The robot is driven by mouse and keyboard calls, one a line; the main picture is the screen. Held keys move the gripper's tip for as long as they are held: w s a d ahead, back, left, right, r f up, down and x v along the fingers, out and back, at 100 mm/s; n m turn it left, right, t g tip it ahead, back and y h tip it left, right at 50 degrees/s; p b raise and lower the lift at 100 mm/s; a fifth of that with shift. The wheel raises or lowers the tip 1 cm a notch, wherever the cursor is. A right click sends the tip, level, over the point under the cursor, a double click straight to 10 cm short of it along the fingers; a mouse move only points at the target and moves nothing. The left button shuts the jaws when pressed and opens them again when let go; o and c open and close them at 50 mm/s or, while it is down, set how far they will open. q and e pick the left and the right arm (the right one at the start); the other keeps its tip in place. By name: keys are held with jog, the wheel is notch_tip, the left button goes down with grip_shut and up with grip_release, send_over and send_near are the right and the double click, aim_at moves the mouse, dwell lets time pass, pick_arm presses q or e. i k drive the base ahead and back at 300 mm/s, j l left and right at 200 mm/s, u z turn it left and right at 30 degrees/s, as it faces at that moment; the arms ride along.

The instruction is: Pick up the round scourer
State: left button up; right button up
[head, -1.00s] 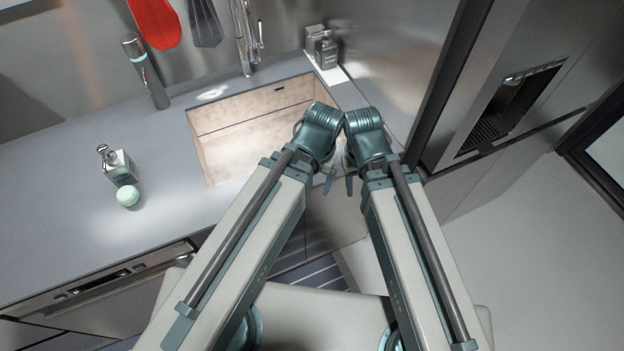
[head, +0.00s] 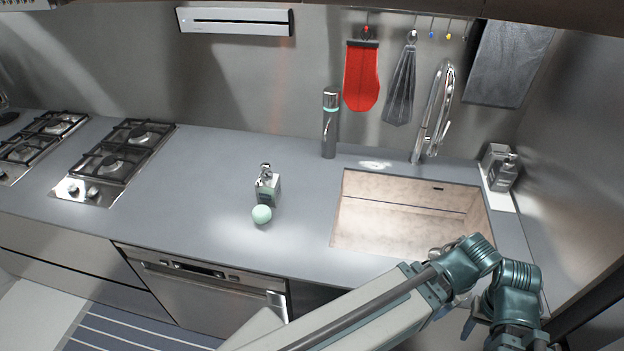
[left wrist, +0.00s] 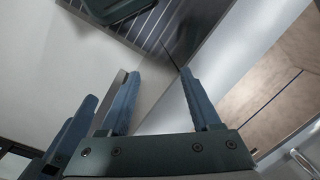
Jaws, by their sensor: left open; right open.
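The round scourer (head: 261,214) is a small pale mint-green ball on the grey counter in the head view. It sits just in front of a soap dispenser (head: 267,186), left of the sink. My right gripper (head: 468,325) is at the lower right of the head view, far from the scourer, partly hidden, with nothing seen in it. My left gripper is mostly hidden behind its own wrist there. In the left wrist view the left gripper (left wrist: 160,74) is open and empty, with its fingers well apart. The scourer is not in that view.
The sink basin (head: 405,222) lies right of the scourer, with a tap (head: 433,115) behind it. A dark cylinder (head: 330,125) stands at the back. Gas hobs (head: 125,150) are at the left. The counter between hobs and scourer is clear.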

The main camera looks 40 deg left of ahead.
aim_at(261, 213)
jog(key=u, duration=1.95)
jog(key=j+z, duration=0.2)
jog(key=z, duration=0.25)
jog(key=j+z, duration=0.2)
jog(key=z, duration=0.25)
jog(key=j+z, duration=0.15)
jog(key=z, duration=0.3)
